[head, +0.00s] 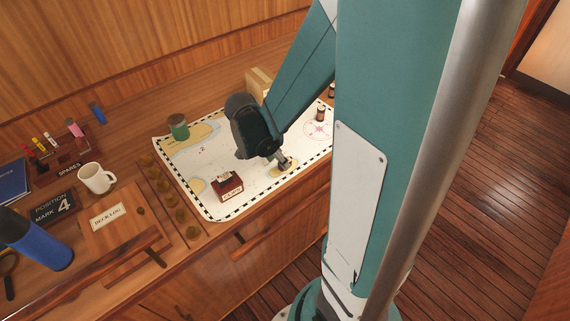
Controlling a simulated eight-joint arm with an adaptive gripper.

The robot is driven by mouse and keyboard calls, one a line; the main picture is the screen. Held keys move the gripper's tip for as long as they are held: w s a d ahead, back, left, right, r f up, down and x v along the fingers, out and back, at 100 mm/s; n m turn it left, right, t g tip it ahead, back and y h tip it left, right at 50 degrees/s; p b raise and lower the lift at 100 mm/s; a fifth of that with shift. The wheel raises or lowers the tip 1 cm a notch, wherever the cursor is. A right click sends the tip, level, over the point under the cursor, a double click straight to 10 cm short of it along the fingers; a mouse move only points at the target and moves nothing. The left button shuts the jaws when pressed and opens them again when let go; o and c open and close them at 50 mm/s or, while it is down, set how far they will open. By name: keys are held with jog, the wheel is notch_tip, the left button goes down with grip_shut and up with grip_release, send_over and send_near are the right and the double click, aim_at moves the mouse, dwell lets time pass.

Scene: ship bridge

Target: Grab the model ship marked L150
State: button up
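A sea chart (215,211) with a black-and-white border lies on the wooden counter. A small dark red block (229,188) with a white label and a pale top stands near its front left edge. I cannot read the label or tell whether this is the model ship marked L150. My gripper (285,164) points down over the chart, to the right of and apart from the red block. Its fingers are small and partly hidden by the dark wrist, so I cannot tell their opening or whether anything is between them.
A green cylinder (178,127) stands on the chart's back left. A small dark, white-topped item (320,114) stands on its right. Further left are a white mug (97,178), a wooden deck log box (125,222) and a blue cylinder (36,240).

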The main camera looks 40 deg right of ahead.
jog(key=shift+x, duration=1.25)
jog(key=c, duration=0.9)
